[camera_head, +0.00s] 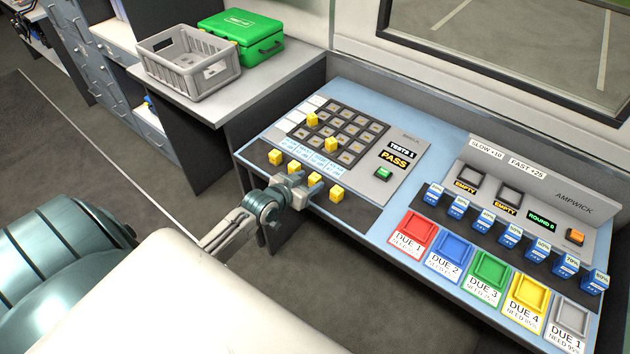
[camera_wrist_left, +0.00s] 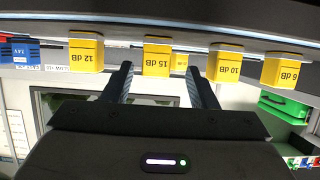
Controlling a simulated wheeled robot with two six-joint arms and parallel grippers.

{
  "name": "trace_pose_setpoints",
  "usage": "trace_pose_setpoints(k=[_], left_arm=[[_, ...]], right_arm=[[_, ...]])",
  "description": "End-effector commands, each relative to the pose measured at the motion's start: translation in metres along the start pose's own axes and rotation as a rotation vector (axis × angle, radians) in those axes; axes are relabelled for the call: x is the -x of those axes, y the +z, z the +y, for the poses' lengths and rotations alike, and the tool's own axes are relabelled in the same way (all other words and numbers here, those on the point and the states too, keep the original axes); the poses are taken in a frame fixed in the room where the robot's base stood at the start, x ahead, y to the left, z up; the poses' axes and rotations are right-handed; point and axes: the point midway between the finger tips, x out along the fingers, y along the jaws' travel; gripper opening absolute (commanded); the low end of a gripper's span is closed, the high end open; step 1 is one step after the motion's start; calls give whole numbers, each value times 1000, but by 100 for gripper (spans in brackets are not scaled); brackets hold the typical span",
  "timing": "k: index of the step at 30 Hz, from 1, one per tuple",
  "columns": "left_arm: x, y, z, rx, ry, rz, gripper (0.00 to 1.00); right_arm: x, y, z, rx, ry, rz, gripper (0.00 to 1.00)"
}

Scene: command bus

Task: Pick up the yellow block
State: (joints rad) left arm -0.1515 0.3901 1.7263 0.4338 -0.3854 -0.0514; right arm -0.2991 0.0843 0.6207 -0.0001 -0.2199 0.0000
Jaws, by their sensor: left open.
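Several yellow blocks stand in a row along the front edge of the left panel; the outer ones are the left-end block (camera_head: 275,157) and right-end block (camera_head: 337,194). Two more sit on the grid, an upper block (camera_head: 312,119) and a lower block (camera_head: 331,144). My left gripper (camera_head: 311,184) is open at the row. In the left wrist view, upside down, the 15 dB block (camera_wrist_left: 157,55) appears between the open fingers (camera_wrist_left: 158,85). Contact cannot be told. My right gripper is not in view.
The left panel (camera_head: 400,150) has a green button (camera_head: 384,173) and a PASS sign. To the right are blue blocks (camera_head: 510,237) and coloured trays, including a red tray (camera_head: 414,230). A grey crate (camera_head: 187,75) and green case (camera_head: 240,37) stand on the back-left counter.

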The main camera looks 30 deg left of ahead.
Motion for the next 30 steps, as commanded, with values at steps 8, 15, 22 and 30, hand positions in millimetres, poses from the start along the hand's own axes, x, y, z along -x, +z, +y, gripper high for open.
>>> trace_pose_setpoints(k=[8,15,22,30], left_arm=[[-34,-5,5,4,-1,1,53],[-52,-2,5,0,0,0,53],[-52,-2,4,-1,0,0,43],[-52,-2,4,-1,0,0,4]], right_arm=[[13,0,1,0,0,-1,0],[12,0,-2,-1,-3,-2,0],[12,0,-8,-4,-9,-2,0],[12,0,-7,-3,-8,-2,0]])
